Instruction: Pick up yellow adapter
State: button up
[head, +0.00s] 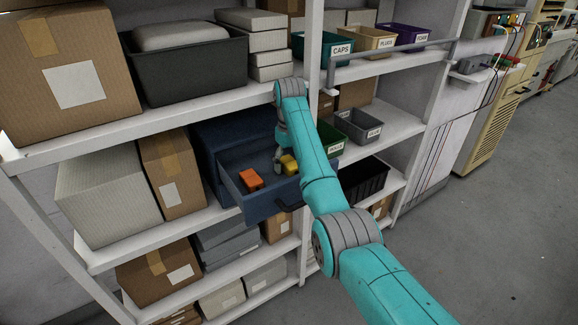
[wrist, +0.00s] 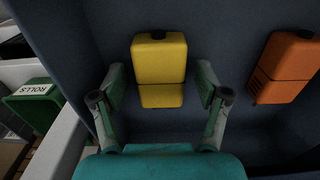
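The yellow adapter (wrist: 160,62) lies in the open dark blue drawer (head: 240,203). In the wrist view it is between the fingers of my gripper (wrist: 160,97), with a gap to each finger. My gripper is open around its near part. In the head view the yellow adapter (head: 289,164) is partly hidden by my arm and gripper. An orange adapter (head: 251,180) lies in the same drawer, left of the yellow one in the head view. It shows at the right in the wrist view (wrist: 287,68).
The drawer pulls out from a dark blue cabinet on a white shelf unit. Cardboard boxes (head: 173,174) stand to its left. A green bin labelled ROLLS (wrist: 35,103) and a grey bin (head: 364,126) are to its right. Open floor (head: 480,250) lies at the right.

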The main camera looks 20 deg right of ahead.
jog(key=c, duration=1.1)
jog(key=shift+o, duration=0.2)
jog(key=shift+r, duration=0.1)
